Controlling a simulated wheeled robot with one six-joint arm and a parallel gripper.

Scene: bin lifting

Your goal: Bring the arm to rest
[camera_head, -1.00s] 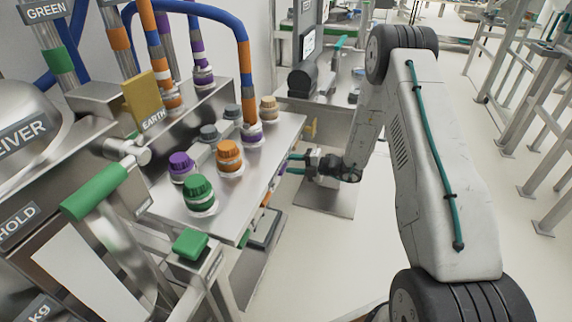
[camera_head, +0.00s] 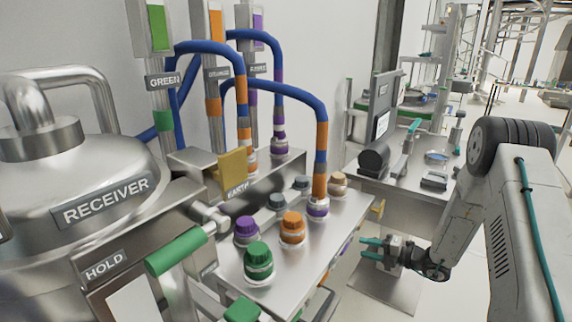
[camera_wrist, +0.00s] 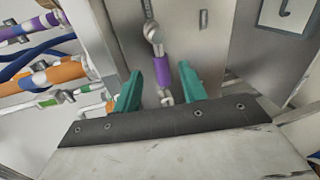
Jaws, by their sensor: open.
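My gripper (camera_head: 372,249) is at the lower right of the head view, with its green fingers pointing left. It is apart from the front right side of the steel table with the coloured caps. In the wrist view my gripper (camera_wrist: 158,92) shows two green fingers spread apart with nothing held between them. A purple-sleeved handle (camera_wrist: 162,70) shows beyond the fingers in the wrist view; I cannot tell its distance. My arm (camera_head: 490,200) is bent at the right of the head view.
The steel table (camera_head: 225,272) carries green, orange, purple and grey caps and a blue hose arching up. A receiver vessel (camera_head: 90,205) and a green-handled lever (camera_head: 175,252) stand at the left. A second bench (camera_head: 400,186) is behind. Floor shows around my gripper.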

